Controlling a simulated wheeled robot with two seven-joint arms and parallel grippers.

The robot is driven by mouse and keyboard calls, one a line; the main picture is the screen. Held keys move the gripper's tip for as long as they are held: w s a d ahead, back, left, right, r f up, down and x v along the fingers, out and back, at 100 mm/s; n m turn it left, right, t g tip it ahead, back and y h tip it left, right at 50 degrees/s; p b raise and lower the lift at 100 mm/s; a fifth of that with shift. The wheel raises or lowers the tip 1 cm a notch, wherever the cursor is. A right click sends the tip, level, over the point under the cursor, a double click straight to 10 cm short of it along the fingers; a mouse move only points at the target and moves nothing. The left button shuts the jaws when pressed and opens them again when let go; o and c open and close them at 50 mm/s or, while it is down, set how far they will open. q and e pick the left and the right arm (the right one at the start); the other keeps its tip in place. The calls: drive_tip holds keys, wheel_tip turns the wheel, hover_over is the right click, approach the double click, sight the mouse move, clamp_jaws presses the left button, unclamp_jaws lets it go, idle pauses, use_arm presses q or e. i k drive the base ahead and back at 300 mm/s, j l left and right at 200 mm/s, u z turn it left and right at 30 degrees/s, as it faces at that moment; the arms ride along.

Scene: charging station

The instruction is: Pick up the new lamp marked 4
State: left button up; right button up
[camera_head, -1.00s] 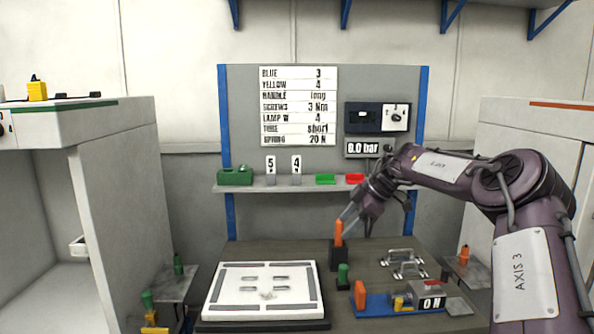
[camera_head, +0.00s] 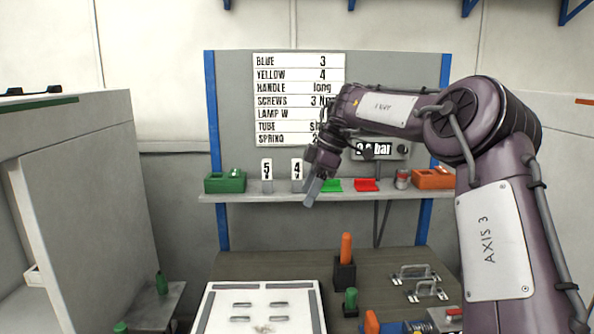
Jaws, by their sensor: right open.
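The holder marked 4 (camera_head: 297,170) stands upright on the grey shelf (camera_head: 233,198), just right of a like one marked 5 (camera_head: 267,172). Each has a white number plate above a grey lower part; the lamp itself is too small to make out. My right gripper (camera_head: 311,193) is in front of the shelf, pointing down just right of the 4. It is open and seems empty; its fingers overlap in the picture, and I cannot tell whether they touch the 4. My left gripper is out of view.
Green (camera_head: 225,182) and orange (camera_head: 433,179) boxes stand at the shelf ends. Green (camera_head: 331,186) and red (camera_head: 366,185) trays and a can (camera_head: 402,179) are right of my gripper. Below, the table holds a white panel (camera_head: 215,312) and an orange-handled tool (camera_head: 346,248).

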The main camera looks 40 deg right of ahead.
sight(296, 162)
drive_tip(key=i+l, duration=0.65)
drive_tip(key=l, duration=0.25)
drive_tip(key=i+l, duration=0.35)
drive_tip(key=l, duration=0.1)
